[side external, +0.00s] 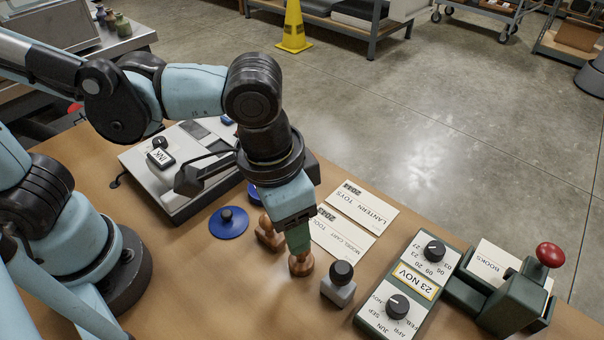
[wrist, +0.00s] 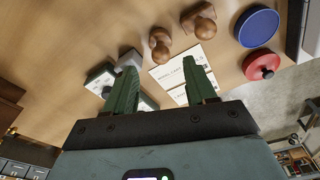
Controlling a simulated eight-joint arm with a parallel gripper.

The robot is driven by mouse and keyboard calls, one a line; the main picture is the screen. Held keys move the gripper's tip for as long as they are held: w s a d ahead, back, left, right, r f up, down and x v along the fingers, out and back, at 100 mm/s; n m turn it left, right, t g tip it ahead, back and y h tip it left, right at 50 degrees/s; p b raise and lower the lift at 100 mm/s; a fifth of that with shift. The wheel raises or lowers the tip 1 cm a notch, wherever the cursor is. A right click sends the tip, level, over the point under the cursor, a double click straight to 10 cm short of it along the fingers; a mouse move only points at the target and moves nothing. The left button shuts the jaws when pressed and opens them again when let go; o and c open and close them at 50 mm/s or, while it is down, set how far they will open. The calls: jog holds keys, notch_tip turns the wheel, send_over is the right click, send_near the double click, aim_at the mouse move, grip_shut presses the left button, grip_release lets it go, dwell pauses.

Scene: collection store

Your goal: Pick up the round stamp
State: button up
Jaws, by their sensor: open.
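The round stamp (side external: 301,266) is wooden with a round base and stands upright on the table. In the side view my gripper (side external: 298,238) points down over it and hides its upper part. A brown wooden stamp (wrist: 160,45) in the wrist view, probably the same one, lies just beyond the gap between my green fingertips (wrist: 161,62). My gripper is open, with nothing held between its fingers. A second wooden stamp (side external: 268,236) stands close by on the left in the side view, and also shows in the wrist view (wrist: 200,22).
A dark-handled grey stamp (side external: 339,286) stands just to the right. A green dater (side external: 405,285) and a red-knobbed press (side external: 515,295) lie further right. Paper cards (side external: 343,235) lie behind. A blue round lid (side external: 228,223) and a grey ink case (side external: 180,175) are left.

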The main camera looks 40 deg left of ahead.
jog(key=shift+w+d+f, duration=0.1)
jog(key=shift+w+f, duration=0.05)
jog(key=shift+f, duration=1)
jog(key=shift+w+d+f, duration=0.1)
jog(key=shift+w+f, duration=0.05)
jog(key=shift+f, duration=1)
jog(key=shift+w+d+f, duration=0.1)
jog(key=shift+w+f, duration=0.05)
jog(key=shift+f, duration=0.7)
jog(key=shift+w+f, duration=0.2)
jog(key=shift+f, duration=0.7)
jog(key=shift+w+d+f, duration=0.1)
jog(key=shift+w+f, duration=0.05)
jog(key=shift+f, duration=0.7)
jog(key=c, duration=0.9)
jog(key=shift+o, duration=0.2)
jog(key=shift+r, duration=0.15)
jog(key=shift+r, duration=4.9)
